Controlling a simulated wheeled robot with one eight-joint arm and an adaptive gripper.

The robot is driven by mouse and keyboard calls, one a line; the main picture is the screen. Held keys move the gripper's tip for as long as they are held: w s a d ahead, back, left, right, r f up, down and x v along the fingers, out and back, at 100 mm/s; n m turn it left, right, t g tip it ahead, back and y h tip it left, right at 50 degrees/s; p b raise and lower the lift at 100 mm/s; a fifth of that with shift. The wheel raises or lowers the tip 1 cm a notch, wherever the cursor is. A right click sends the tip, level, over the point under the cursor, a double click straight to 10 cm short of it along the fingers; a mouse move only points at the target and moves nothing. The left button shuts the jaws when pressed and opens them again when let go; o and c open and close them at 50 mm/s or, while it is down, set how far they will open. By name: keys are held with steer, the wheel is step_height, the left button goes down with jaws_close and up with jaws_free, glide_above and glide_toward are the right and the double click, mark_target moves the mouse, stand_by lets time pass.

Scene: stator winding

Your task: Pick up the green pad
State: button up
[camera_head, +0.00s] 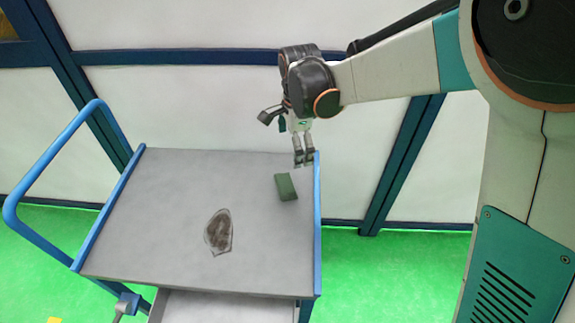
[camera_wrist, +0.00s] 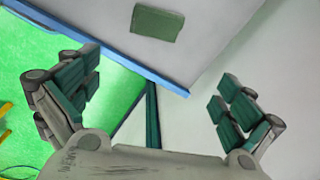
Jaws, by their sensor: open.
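The green pad (camera_head: 286,187) is a small dark green block lying on the grey cart top (camera_head: 160,200), near its right edge. My gripper (camera_head: 304,160) is above the far right corner of the cart, beyond the pad and apart from it. In the wrist view the pad (camera_wrist: 157,23) shows at the top, ahead of my gripper (camera_wrist: 160,105). The two fingers are wide apart with nothing between them. The pad is in full view in both pictures.
A dark brown patch (camera_head: 218,232) is on the cart top, left of the pad. The cart has blue side rails (camera_head: 317,220) and a blue handle (camera_head: 45,165) at left. White wall panels (camera_head: 180,100) with blue frames stand behind. The rest of the cart top is clear.

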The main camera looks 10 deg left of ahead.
steer(key=s+a+f, duration=0.1)
steer(key=a+f, duration=0.1)
steer(key=a, duration=0.1)
steer(key=b, duration=0.3)
glide_above(285, 183)
steer(key=shift+m+g, duration=0.3)
steer(key=shift+g, duration=0.1)
steer(key=f, duration=0.6)
steer(key=shift+s+a+f, duration=0.15)
steer(key=shift+s+f, duration=0.1)
steer(key=shift+f, duration=0.15)
steer(key=shift+w+d+f+b, duration=0.15)
steer(key=shift+f+b, duration=0.45)
steer(key=shift+f, duration=1.05)
steer(key=shift+w+d+f+b, duration=0.1)
steer(key=shift+f+b, duration=0.45)
steer(key=shift+f, duration=1.1)
steer(key=shift+s, duration=0.1)
steer(key=c, duration=1)
